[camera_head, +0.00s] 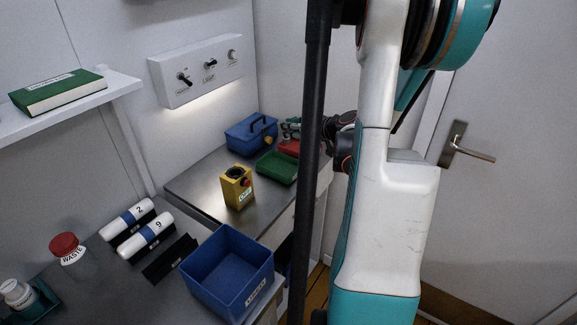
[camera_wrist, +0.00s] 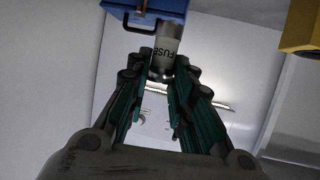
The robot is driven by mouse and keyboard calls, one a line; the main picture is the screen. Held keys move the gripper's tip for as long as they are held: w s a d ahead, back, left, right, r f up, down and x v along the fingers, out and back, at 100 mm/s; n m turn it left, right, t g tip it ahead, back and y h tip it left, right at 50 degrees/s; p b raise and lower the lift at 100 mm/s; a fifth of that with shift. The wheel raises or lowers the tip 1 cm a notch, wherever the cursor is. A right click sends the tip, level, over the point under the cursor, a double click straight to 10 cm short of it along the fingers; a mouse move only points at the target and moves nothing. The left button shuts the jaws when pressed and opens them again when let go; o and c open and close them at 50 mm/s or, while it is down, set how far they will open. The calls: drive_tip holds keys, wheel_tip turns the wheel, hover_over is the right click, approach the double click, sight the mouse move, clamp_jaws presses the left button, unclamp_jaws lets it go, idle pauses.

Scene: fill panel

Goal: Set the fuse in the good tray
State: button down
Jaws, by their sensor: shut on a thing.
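The fuse (camera_wrist: 162,48), a grey cylinder marked FUSE, is between the fingertips of my gripper (camera_wrist: 161,72) in the wrist view. My gripper (camera_head: 290,128) is shut on it. The green tray (camera_head: 276,168) lies on the bench in front of the red one and looks empty. I cannot read a "good" label on either tray.
A blue bin (camera_head: 228,275) is on the nearer counter. My dark column and arm hide the right side.

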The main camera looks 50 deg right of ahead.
wheel_tip(320, 180, down, 13)
drive_tip(key=b, duration=0.4)
drive_tip(key=shift+r, duration=0.1)
drive_tip(key=shift+f+b, duration=0.2)
drive_tip(key=shift+b, duration=0.25)
drive_tip(key=c, duration=1.4)
unclamp_jaws()
drive_tip(key=shift+r, duration=0.2)
drive_tip(key=p+v, duration=0.3)
drive_tip(key=v, duration=0.9)
drive_tip(key=shift+p, duration=0.35)
drive_tip(key=shift+a, duration=0.1)
